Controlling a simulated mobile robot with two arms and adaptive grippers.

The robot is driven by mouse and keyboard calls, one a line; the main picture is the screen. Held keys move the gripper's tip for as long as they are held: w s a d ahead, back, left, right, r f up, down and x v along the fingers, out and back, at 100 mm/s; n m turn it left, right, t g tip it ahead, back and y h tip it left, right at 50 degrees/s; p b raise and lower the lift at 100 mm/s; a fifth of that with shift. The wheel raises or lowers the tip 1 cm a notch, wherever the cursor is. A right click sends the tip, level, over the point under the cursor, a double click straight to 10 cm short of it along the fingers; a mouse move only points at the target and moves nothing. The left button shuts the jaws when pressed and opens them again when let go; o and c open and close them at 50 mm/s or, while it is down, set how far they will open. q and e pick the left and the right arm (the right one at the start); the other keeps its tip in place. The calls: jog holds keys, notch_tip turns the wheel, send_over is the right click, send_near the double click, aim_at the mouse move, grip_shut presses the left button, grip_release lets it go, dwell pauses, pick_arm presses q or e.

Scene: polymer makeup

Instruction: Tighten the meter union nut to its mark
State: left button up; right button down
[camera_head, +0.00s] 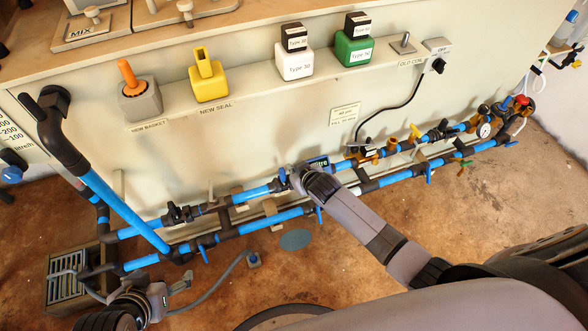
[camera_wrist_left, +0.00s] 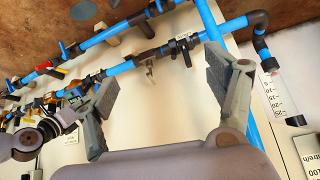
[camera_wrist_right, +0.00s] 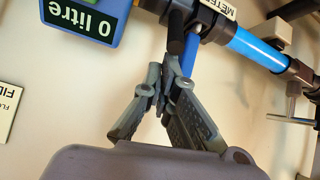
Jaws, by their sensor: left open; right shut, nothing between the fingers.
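The meter (camera_head: 318,163) sits in the upper pipe run in the head view. Its display reads "0 litre" in the right wrist view (camera_wrist_right: 85,18). A black collar (camera_wrist_right: 214,24), seemingly the union nut, joins the blue pipe by the METER label; its mark cannot be made out. My right gripper (camera_wrist_right: 167,76) is shut and empty, its tips just in front of a black-and-blue lever (camera_wrist_right: 189,52) beside the collar. Whether they touch is unclear. In the head view my right gripper (camera_head: 297,176) partly hides this spot. My left gripper (camera_wrist_left: 160,65) is open and empty, at the lower left in the head view (camera_head: 176,288).
A lower blue pipe (camera_head: 275,220) with valves runs parallel to the upper one. A tall black-and-blue pipe (camera_head: 120,205) and a floor grate (camera_head: 66,285) are at left. A shelf above holds a grey holder (camera_head: 140,100), a yellow block (camera_head: 208,85) and Type bottles (camera_head: 294,65).

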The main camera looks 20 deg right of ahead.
jog(key=shift+s+f+p, duration=0.25)
jog(key=shift+s+p, duration=0.4)
jog(key=shift+s+d+f, duration=0.1)
jog(key=shift+f, duration=0.05)
pick_arm(q)
jog(key=s+a+f+g, duration=0.1)
jog(key=s+g, duration=0.2)
jog(key=s, duration=0.3)
jog(key=shift+a+f+y, duration=0.2)
jog(key=shift+a+y, duration=0.2)
